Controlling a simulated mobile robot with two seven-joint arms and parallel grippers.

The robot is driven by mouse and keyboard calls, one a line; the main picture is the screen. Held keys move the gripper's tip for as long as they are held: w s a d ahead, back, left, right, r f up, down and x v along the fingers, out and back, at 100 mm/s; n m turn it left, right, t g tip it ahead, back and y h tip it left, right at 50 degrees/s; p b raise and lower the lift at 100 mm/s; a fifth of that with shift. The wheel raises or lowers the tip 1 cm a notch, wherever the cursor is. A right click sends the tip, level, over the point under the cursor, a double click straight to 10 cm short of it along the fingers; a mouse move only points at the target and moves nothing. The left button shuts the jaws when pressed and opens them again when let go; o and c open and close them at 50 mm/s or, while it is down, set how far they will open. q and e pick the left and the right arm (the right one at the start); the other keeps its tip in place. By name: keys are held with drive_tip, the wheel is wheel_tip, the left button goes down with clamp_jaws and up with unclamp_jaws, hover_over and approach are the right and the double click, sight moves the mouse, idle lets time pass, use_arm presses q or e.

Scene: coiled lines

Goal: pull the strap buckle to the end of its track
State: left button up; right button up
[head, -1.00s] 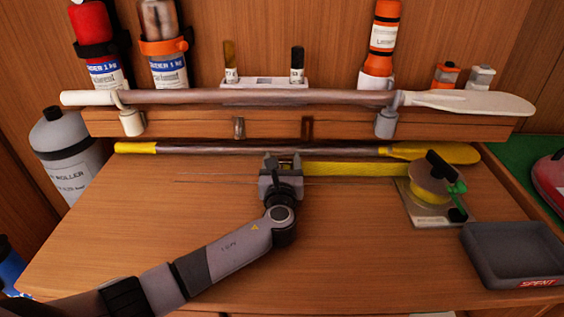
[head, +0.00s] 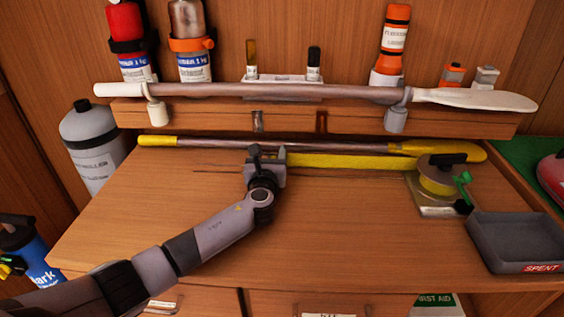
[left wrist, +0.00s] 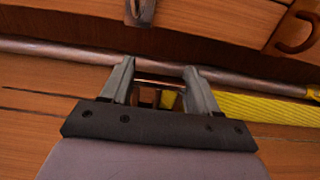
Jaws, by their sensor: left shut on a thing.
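The yellow strap (head: 330,161) runs along the back of the wooden bench from the reel (head: 438,178) at the right to my left gripper (head: 267,154). The strap also shows right of the fingers in the left wrist view (left wrist: 260,107). My left gripper is shut on the strap buckle at the strap's left end. The buckle is mostly hidden between the fingers; only a small dark and yellow part (left wrist: 167,98) shows there. The track shows as a thin dark line (head: 220,172) in the bench top, continuing left of the gripper. My right gripper is not in view.
A yellow-ended paddle (head: 160,141) lies just behind the strap. Another paddle (head: 270,91) hangs across the shelf front above. A grey tray (head: 515,240) marked SPENT is at the right. The bench's front and left are clear except for my arm.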

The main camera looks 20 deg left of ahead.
use_arm(q)
drive_tip(key=s+a, duration=0.1)
drive_tip(key=a, duration=0.3)
drive_tip(key=s+a+p, duration=0.1)
drive_tip(key=a, duration=0.4)
drive_tip(key=s+a, duration=0.2)
drive_tip(key=a, duration=0.3)
drive_tip(key=shift+f+p, duration=0.1)
drive_tip(key=shift+p, duration=0.25)
drive_tip(key=o, duration=1.4)
drive_tip(key=shift+o, duration=0.2)
drive_tip(key=shift+s, duration=0.15)
drive_tip(key=shift+p+v, duration=0.45)
drive_tip(key=shift+v, duration=3.05)
drive_tip(key=shift+d, duration=0.1)
